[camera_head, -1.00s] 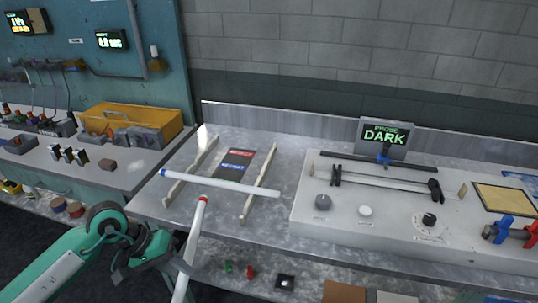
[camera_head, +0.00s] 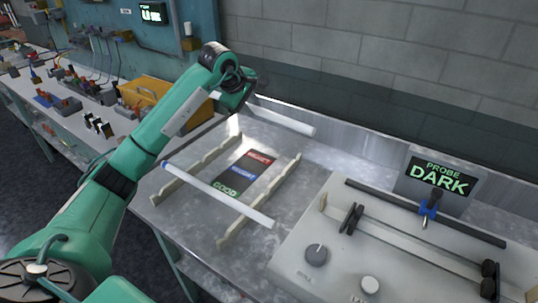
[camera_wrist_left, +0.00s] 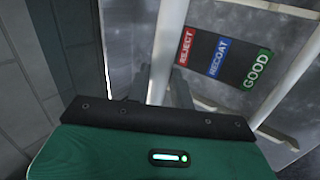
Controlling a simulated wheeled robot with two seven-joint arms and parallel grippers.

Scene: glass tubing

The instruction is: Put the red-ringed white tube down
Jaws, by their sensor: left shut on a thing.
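A white tube (camera_head: 286,121) is held by my left gripper (camera_head: 246,103) above the back of the bench, behind the rack. In the left wrist view the tube (camera_wrist_left: 170,40) runs up from between the fingers (camera_wrist_left: 163,92), beside the REJECT end of the label card. The rack has two pale notched rails, a left one (camera_head: 196,169) and a right one (camera_head: 262,198). I cannot tell whether the held tube touches anything. My right gripper is not in view.
A white tube with a blue end (camera_head: 215,191) lies across both rails at the front. The label card (camera_head: 245,172) reading REJECT, RECOAT, GOOD lies between the rails. A probe station with a DARK display (camera_head: 437,179) stands on the right. The metal backsplash (camera_head: 350,160) is close behind.

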